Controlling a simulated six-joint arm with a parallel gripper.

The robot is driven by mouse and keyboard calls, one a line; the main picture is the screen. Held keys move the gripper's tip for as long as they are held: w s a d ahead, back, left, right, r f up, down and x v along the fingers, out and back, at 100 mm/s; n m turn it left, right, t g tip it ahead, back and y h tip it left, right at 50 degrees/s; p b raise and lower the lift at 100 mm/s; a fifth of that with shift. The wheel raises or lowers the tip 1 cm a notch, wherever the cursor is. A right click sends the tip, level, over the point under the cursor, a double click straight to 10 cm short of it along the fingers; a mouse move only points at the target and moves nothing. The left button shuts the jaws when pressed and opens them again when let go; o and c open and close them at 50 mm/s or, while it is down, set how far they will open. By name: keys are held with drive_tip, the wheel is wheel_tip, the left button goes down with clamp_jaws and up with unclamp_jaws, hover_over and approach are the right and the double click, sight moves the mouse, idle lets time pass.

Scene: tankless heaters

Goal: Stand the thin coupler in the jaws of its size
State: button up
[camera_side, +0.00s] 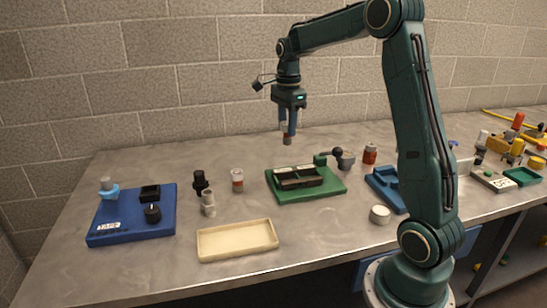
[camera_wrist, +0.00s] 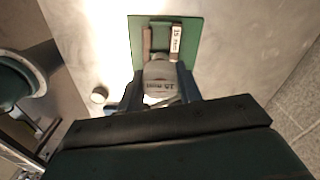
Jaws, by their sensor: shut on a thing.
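My gripper (camera_side: 287,135) hangs above the back of the bench, shut on a small coupler (camera_side: 287,141). The coupler's brownish lower end sticks out below the fingers. In the wrist view the held coupler (camera_wrist: 160,82) shows a pale grey face with a size mark that seems to read 15 mm. The green jaw base (camera_side: 326,190) lies on the bench below my gripper, apart from the coupler. It carries dark jaws (camera_side: 298,180) with white labels. In the wrist view the green base (camera_wrist: 193,58) lies beyond the coupler, with a label (camera_wrist: 176,40) reading 15 mm; the coupler hides part of it.
A cream tray (camera_side: 236,257) is at the front. Left of the jaws stand an orange-and-white container (camera_side: 237,180), a black fitting (camera_side: 200,183) and a grey fitting (camera_side: 209,204). A blue board (camera_side: 125,238) is at far left. A red container (camera_side: 370,154) and blue tray (camera_side: 388,196) are right.

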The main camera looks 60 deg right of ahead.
sight(287, 144)
wheel_tip(287, 144, down, 9)
drive_tip(key=shift+f, duration=0.1)
drive_tip(key=shift+f, duration=0.1)
drive_tip(key=shift+f, duration=2.05)
drive_tip(key=shift+f, duration=0.1)
drive_tip(key=o, duration=1.2)
drive_tip(key=shift+c, duration=0.2)
wheel_tip(287, 144, up, 12)
drive_tip(key=shift+r, duration=0.15)
